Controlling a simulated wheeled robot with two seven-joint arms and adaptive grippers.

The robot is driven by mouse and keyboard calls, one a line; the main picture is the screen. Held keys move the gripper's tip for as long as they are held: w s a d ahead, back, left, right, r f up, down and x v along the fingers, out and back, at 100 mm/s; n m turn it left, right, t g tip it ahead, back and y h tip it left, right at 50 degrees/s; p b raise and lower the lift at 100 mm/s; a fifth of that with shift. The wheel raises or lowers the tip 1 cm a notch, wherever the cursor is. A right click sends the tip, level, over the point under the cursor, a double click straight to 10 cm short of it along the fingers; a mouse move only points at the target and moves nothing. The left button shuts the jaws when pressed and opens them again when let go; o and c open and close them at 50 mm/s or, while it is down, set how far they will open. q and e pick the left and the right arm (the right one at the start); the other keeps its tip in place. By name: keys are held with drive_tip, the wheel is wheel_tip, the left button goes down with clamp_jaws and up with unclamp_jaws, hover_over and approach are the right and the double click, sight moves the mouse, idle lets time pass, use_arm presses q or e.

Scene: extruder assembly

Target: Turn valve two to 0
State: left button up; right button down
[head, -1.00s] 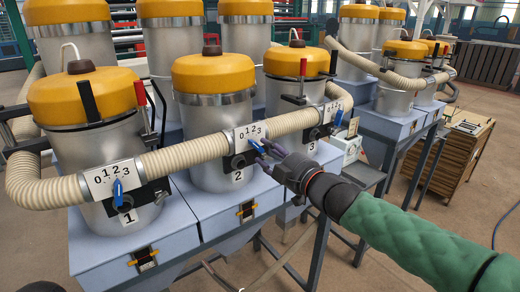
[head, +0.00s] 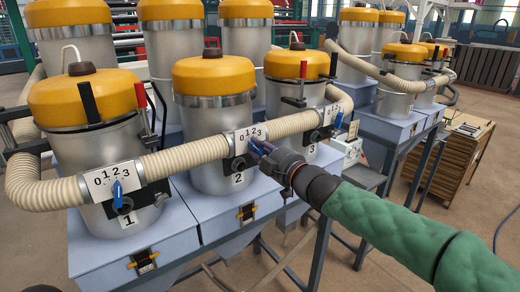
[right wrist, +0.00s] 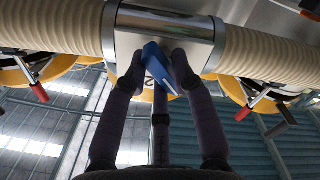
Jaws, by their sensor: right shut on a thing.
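Valve two is on the pipe in front of the middle hopper, above the label 2. Its white plate (head: 245,134) is marked 0 1 2 3. Its blue handle (head: 254,144) is mostly covered by my fingers and slants down to the right in the head view. In the right wrist view the blue handle (right wrist: 157,62) sits between the fingers of my right gripper (right wrist: 158,72). My right gripper (head: 260,150) is shut on the handle, with the arm coming from the lower right. My left gripper is not in view.
Valve one (head: 117,191) is to the left and valve three (head: 338,120) to the right, both with blue handles. The ribbed pipe (head: 185,154) runs between them. Hoppers with yellow lids (head: 213,75) stand behind.

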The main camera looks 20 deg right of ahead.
drive_tip(key=shift+r+n+b, duration=0.1)
drive_tip(key=shift+n+b, duration=0.2)
drive_tip(key=shift+n, duration=0.1)
drive_tip(key=c, duration=1.1)
unclamp_jaws()
drive_tip(key=v, duration=1.2)
